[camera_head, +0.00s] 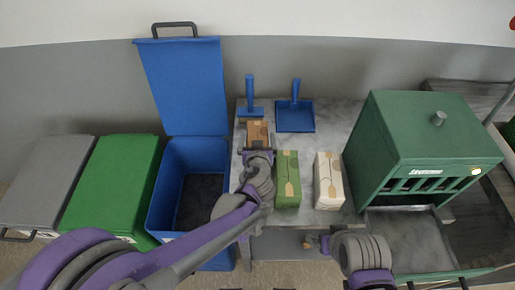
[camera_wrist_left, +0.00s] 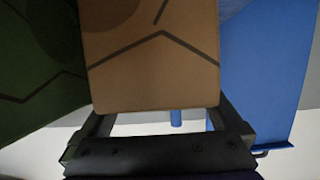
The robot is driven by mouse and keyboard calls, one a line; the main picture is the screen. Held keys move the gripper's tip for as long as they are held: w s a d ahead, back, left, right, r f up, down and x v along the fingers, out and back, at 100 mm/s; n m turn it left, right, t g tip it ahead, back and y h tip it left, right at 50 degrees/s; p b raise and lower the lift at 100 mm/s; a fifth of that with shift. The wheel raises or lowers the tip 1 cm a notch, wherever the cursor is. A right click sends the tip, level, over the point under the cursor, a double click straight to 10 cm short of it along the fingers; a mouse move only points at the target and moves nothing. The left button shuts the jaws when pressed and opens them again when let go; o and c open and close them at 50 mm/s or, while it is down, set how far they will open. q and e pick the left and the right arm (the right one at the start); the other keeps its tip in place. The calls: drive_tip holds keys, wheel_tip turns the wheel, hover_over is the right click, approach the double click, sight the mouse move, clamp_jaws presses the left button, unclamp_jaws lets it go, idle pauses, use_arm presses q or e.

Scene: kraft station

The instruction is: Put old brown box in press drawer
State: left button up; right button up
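The brown box (camera_head: 258,130) is at the back left of the grey table, and its patterned side fills the middle of the left wrist view (camera_wrist_left: 155,60). My left gripper (camera_head: 258,155) is at its near side. In the left wrist view, the gripper's fingers (camera_wrist_left: 162,118) lie along both sides of the box and appear closed on it; their tips are hidden. The green press (camera_head: 420,145) stands at the right. Its metal drawer (camera_head: 405,240) is pulled out and looks empty. My right gripper (camera_head: 312,242) is low, near the table's front edge; its fingers are unclear.
A green box (camera_head: 287,180) and a white box (camera_head: 328,180) stand on the table between the brown box and press. A blue brush (camera_head: 250,95) and dustpan (camera_head: 295,115) are behind. An open blue bin (camera_head: 160,205), closed green bin (camera_head: 112,185) and grey bin (camera_head: 45,180) are left.

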use_arm(q)
drive_tip(key=c, duration=1.1)
